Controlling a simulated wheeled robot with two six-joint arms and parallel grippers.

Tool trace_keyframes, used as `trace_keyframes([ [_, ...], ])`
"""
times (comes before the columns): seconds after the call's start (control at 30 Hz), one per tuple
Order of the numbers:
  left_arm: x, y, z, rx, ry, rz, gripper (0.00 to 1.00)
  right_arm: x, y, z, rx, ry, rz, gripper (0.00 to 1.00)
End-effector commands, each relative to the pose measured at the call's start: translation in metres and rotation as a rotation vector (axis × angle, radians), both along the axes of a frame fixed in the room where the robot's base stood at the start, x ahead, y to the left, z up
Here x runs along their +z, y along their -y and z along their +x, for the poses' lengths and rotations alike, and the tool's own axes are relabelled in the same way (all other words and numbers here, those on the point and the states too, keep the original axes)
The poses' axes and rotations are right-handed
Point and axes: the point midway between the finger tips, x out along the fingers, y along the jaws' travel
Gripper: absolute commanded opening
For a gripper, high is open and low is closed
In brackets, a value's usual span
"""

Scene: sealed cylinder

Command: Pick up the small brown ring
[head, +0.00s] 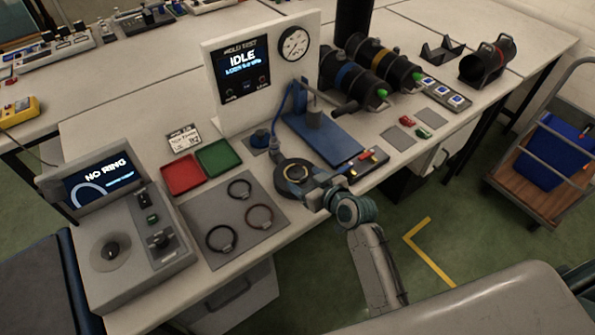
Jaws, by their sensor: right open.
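A brown ring (259,205) lies flat on a grey mat (205,205) at the front of the workbench, with a small tag-like piece on its lower rim. Two dark rings lie on the same mat: one behind it (239,181) and one in front and to the left (208,239). My right gripper (304,191) is open, to the right of the brown ring and apart from it, by a round dark fixture (281,184) with a yellowish inner ring. The gripper partly covers this fixture. My left gripper is out of view.
Red (182,174) and green (218,157) trays stand behind the mat. A grey console (135,250) reading "NO RING" stands left. A panel (228,102) reading "IDLE" and a blue-based press (325,140) stand behind. Dark cylinders lie at the back right.

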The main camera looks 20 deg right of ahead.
Motion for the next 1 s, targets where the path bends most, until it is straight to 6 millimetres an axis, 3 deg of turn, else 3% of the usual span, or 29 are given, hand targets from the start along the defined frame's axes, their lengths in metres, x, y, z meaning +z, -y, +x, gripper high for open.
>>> trace_keyframes([
  [0.27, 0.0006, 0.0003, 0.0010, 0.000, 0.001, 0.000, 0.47, -0.0017, -0.0011, 0.0034, -0.001, 0.001, -0.001, 0.68],
  [0.53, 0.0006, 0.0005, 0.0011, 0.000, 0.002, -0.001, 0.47, -0.0018, -0.0010, 0.0032, -0.001, 0.000, -0.001, 0.18],
  [1.0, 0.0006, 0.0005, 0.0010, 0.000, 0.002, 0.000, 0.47, -0.0019, -0.0011, 0.0034, -0.001, 0.000, -0.001, 0.12],
])
